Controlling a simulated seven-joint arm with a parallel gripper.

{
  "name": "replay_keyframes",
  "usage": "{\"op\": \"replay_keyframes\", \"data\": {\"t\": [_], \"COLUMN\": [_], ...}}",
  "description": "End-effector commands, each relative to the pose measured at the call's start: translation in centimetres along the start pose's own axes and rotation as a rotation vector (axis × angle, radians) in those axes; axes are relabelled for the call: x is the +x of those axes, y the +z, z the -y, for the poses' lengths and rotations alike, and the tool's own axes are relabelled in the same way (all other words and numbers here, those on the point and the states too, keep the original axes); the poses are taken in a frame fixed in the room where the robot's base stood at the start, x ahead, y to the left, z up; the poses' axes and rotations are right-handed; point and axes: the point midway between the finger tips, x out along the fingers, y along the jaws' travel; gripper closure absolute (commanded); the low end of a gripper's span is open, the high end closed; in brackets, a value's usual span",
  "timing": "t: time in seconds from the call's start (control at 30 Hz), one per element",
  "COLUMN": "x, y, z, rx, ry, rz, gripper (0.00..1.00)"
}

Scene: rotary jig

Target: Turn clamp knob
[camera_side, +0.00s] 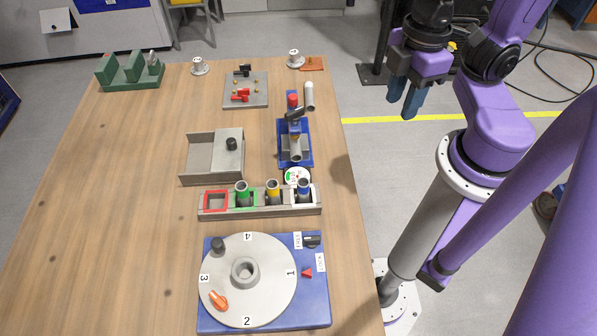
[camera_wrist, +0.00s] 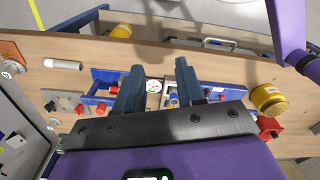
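A blue fixture (camera_side: 308,150) stands near the table's right edge, with a red knob (camera_side: 293,99), a black handle (camera_side: 295,114) and a grey cylinder. Nearer the camera, a blue-based rotary jig (camera_side: 318,315) carries a grey disc numbered 1 to 4, with an orange knob (camera_side: 218,301) and a black knob (camera_side: 217,244). I cannot tell which is the clamp knob. My gripper (camera_side: 404,103) is open and empty, in the air right of the table, apart from every knob. In the wrist view its fingers (camera_wrist: 159,88) are spread.
A slotted rack (camera_side: 260,212) with several coloured cylinders sits between jig and fixture. A round dial (camera_side: 297,177), an open grey box (camera_side: 200,155), a grey plate (camera_side: 259,96) and a green block (camera_side: 130,78) are also there. The table's left side is clear.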

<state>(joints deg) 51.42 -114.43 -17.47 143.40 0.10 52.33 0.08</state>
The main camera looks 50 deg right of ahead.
Motion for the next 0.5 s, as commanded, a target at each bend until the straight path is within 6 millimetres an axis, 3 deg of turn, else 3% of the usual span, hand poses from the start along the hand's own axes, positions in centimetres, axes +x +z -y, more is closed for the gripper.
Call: {"op": "replay_keyframes", "data": {"t": [0.23,0.5], "x": [-0.5,-4.0], "y": [-1.1,-7.4], "z": [-0.6,-4.5], "rx": [-0.009,-0.08], "ry": [0.001,0.004], "rz": [0.001,0.01], "gripper": [0.62,0.62]}}
